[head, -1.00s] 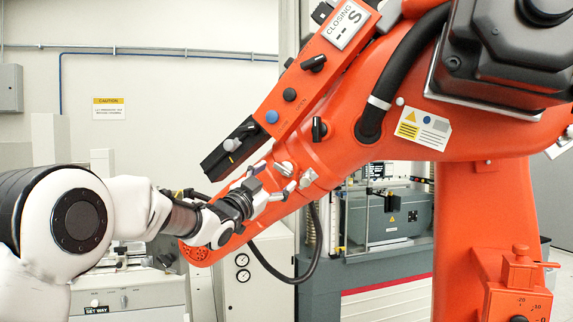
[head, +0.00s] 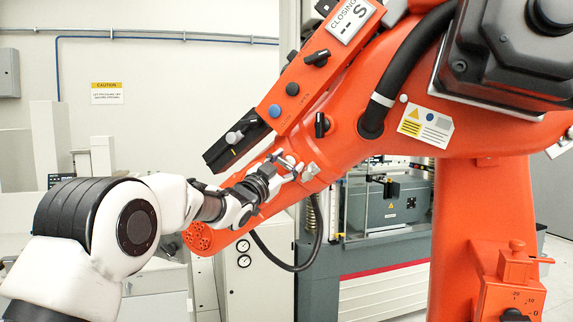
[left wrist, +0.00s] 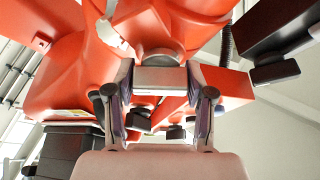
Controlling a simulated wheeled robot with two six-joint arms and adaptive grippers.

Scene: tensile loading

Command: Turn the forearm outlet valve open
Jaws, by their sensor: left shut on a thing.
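The forearm outlet valve, a grey blocky handle (left wrist: 160,78) with a rounded boss behind it, is on the orange forearm (head: 345,140). My right gripper is in neither view.
A control strip (head: 292,88) with dark knobs and a blue button runs along the forearm just above my left gripper. A black hose (head: 290,262) loops below it. A grey machine (head: 385,210) stands behind. A closing display (head: 352,20) is at the top.

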